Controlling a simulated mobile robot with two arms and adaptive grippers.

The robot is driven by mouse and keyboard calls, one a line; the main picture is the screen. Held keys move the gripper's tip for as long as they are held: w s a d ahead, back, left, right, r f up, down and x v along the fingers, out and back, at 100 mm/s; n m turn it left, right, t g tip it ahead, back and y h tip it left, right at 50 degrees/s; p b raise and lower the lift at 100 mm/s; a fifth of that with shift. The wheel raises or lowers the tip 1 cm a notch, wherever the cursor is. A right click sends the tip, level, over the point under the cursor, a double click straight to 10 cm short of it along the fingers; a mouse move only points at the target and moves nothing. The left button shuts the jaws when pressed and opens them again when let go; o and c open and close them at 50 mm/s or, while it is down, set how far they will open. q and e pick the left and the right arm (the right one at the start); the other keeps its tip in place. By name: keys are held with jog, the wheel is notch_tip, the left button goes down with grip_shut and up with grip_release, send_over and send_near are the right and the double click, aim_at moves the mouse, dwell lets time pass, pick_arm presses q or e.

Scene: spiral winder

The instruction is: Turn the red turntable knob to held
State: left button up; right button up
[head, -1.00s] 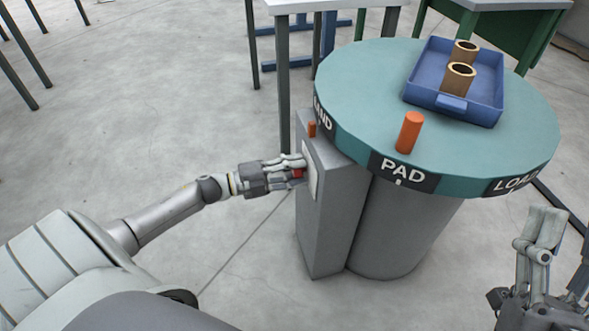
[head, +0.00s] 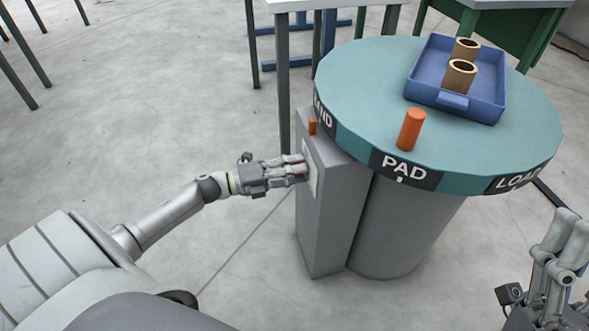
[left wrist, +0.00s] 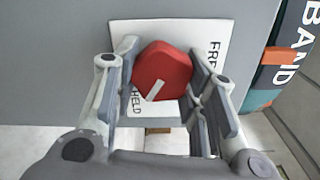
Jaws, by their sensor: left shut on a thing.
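The red knob (left wrist: 165,68) sits on a white plate (left wrist: 124,35) marked FREE on the right and HELD at lower left. Its white pointer line slants to the lower left, towards the HELD marking. My left gripper (head: 302,169) is shut on the knob, with one finger on each side in the left wrist view. In the head view the fingers mostly hide the knob. The plate is on the side of a grey box (head: 335,215) beside the turntable (head: 360,85). My right gripper (head: 568,240) is at the lower right edge, partly cut off, away from the turntable.
On the turntable stand a blue tray (head: 425,85) with two brown tubes and an orange peg (head: 411,130). The rim bears BAND, PAD and LOAD labels. Tables stand behind.

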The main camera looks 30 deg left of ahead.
pick_arm(q)
jog(key=shift+f, duration=0.1)
jog(key=o, duration=1)
jog(key=v, duration=1.2)
